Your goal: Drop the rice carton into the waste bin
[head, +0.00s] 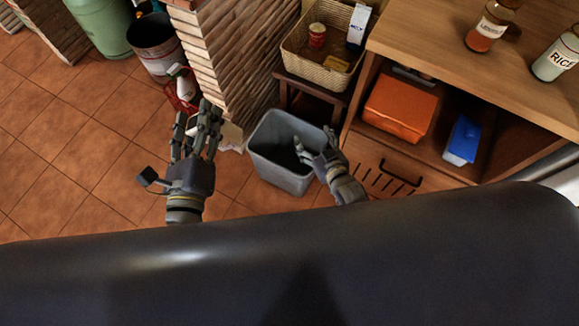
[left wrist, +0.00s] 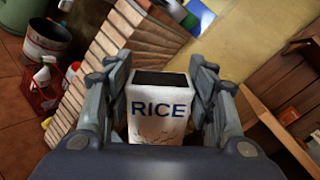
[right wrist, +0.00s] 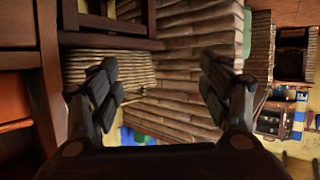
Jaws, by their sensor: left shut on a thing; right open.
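The rice carton (left wrist: 160,106), white with dark lettering and a dark top, stands between the fingers of my left gripper (left wrist: 162,95), which is shut on it. In the head view my left gripper (head: 205,125) is left of the grey waste bin (head: 285,183), apart from its opening. A pale patch shows beside its fingers there; I cannot tell if it is the carton. My right gripper (head: 312,155) is open and empty, over the bin's right part in the head view. The right wrist view also shows its spread fingers (right wrist: 160,85). The bin's visible interior looks empty.
A wooden counter (head: 415,35) with shelves stands right of the bin, bearing a jar labelled RICE (head: 556,58). A wicker basket (head: 292,64) stands on a low stand behind the bin. A brick pillar (head: 235,60) rises behind left. Tiled floor is clear at left.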

